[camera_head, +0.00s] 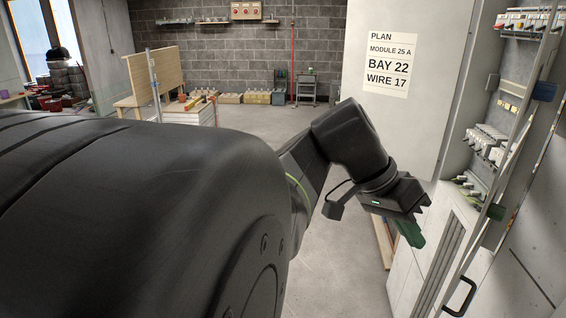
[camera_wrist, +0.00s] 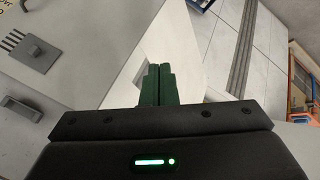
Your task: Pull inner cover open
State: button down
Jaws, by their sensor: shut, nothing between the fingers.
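An open electrical cabinet (camera_head: 471,125) stands at the right in the head view, with rows of breakers (camera_head: 490,143) inside. I cannot tell for sure whether this edge belongs to the inner cover. A black handle (camera_head: 460,297) shows low at the right. My gripper (camera_head: 412,236), with green fingers, is in front of the cabinet's lower left part, apart from the handle. In the wrist view the green fingers (camera_wrist: 159,72) are shut together and empty.
A pale panel with a plan sheet (camera_head: 391,64) stands left of the cabinet. A vented panel (camera_head: 441,262) is below the breakers. Open floor (camera_head: 325,255) lies beyond my arm. A wooden bench (camera_head: 150,82) and boxes stand far back.

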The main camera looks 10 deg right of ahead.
jog(key=a+r, duration=0.4)
jog(key=r, duration=0.2)
jog(key=shift+w+a+r, duration=0.2)
jog(key=shift+w+r, duration=0.2)
jog(key=shift+w, duration=0.05)
jog(key=shift+d+f, duration=0.1)
jog(key=shift+f, duration=0.05)
